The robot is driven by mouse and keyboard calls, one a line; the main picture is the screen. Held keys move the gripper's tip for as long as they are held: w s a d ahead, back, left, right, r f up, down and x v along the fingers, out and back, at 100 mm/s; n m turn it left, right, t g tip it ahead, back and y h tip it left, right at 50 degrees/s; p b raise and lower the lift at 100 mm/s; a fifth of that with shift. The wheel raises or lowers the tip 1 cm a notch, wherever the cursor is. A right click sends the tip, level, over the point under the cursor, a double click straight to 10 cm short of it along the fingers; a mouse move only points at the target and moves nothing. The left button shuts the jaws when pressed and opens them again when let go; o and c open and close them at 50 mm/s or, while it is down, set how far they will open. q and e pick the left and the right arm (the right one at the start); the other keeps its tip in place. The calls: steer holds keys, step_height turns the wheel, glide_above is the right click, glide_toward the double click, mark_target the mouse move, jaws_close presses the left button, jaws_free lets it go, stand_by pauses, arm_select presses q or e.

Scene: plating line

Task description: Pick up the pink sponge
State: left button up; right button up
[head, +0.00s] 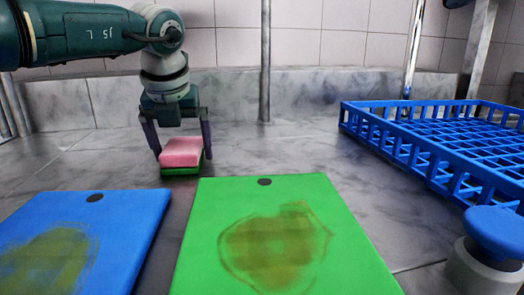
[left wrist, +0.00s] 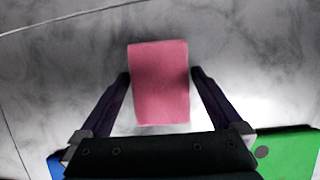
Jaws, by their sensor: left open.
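The pink sponge (head: 182,151) lies on the grey marbled counter behind the cutting boards, with a green layer showing beneath it. It also shows in the left wrist view (left wrist: 159,84), upper middle, from above. My left gripper (head: 181,154) points down over the sponge, fingers spread on either side of it. In the left wrist view its fingertips (left wrist: 159,74) flank the sponge with a small gap on each side. It is open and holds nothing. My right gripper is not in view.
A green cutting board (head: 350,255) and a blue cutting board (head: 130,215), both stained, lie in front. A blue rack (head: 385,140) stands at the right, with a blue-topped knob-like object (head: 495,235) in front. Bare counter surrounds the sponge.

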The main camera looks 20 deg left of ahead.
arm_select(q)
steer(key=shift+c, duration=0.4)
steer(key=c, duration=1.1)
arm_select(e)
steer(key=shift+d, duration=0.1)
